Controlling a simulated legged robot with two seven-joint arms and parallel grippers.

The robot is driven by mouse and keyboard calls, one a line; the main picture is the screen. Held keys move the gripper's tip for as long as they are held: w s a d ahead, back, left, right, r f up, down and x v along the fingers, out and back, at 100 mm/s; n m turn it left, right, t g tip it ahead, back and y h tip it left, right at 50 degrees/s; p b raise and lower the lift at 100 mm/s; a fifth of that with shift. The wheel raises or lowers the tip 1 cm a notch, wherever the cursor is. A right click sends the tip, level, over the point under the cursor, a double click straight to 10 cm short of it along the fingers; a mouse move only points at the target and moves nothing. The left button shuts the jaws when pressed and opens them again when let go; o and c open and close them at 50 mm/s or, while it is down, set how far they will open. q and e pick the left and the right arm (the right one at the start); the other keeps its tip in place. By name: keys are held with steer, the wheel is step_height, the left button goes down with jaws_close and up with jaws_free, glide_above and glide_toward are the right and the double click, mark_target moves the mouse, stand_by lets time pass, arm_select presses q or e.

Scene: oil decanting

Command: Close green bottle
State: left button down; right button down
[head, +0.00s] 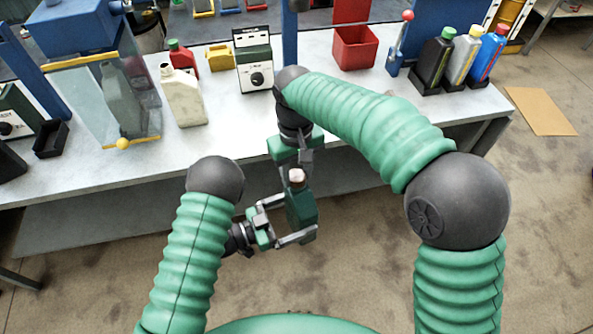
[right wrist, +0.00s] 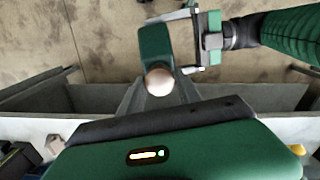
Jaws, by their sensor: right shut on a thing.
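The green bottle (head: 302,210) is held upright in the air in front of the table's near edge. It also shows in the right wrist view (right wrist: 153,45). My left gripper (head: 285,222) is shut around its body from the left, one finger on each side. A pale round cap (head: 297,175) is at the bottle's mouth; it also shows in the right wrist view (right wrist: 158,82). My right gripper (head: 301,170) comes down from above and is shut on the cap, its fingertips on either side. Whether the cap is threaded tight cannot be seen.
The white table (head: 225,130) lies beyond the bottle. On it stand a cream jug (head: 184,97), a white-and-green device (head: 254,65), a red bin (head: 355,47) and several bottles in holders at the right. A clear panel stands at the left. The floor before the table is clear.

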steer(key=c, duration=0.8)
jaws_free()
steer(key=shift+w, duration=0.1)
steer(key=shift+c, duration=0.2)
steer(key=shift+r, duration=2.3)
steer(key=shift+c, duration=0.4)
steer(key=shift+r+n, duration=0.15)
steer(key=shift+n, duration=0.15)
step_height(320, 180, up, 3)
steer(key=n, duration=0.5)
steer(key=shift+n, duration=0.4)
